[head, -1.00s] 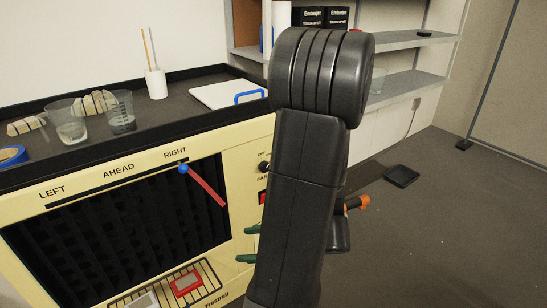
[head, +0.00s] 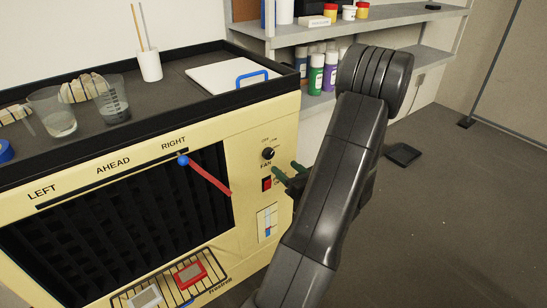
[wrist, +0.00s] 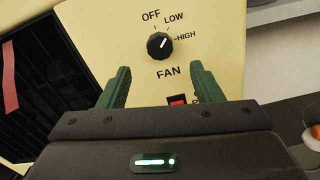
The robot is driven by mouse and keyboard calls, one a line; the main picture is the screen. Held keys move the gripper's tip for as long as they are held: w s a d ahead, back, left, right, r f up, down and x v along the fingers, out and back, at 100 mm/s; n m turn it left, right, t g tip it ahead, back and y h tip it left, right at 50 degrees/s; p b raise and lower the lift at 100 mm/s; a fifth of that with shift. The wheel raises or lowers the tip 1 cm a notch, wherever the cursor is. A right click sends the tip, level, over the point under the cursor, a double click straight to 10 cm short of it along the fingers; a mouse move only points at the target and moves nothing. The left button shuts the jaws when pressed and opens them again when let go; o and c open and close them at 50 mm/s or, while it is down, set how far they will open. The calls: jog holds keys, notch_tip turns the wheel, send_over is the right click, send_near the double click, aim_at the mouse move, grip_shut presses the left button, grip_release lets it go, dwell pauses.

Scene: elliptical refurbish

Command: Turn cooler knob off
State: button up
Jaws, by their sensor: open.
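The cooler is a cream cabinet (head: 258,122) with a dark louvred front. Its black fan knob (head: 268,154) is on the right part of the panel. In the wrist view the knob (wrist: 160,46) has a white pointer line aimed up and right, between LOW and HIGH as far as I can tell; OFF is at the upper left. My gripper (wrist: 158,88) is open and empty, its green fingers below and either side of the knob, not touching it. It also shows in the head view (head: 287,174), just right of and below the knob.
A red switch (head: 267,184) and a slider panel (head: 267,223) are below the knob. A red strip (head: 208,176) hangs from a blue ball on the louvres. Cups (head: 112,100) and a white board (head: 228,77) are on top. Shelves with bottles (head: 316,74) stand behind.

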aim_at(270, 155)
jog(key=x, duration=0.7)
jog(key=shift+w+a, duration=0.2)
jog(key=shift+w, duration=0.05)
jog(key=shift+c, duration=0.2)
jog(key=c, duration=0.9)
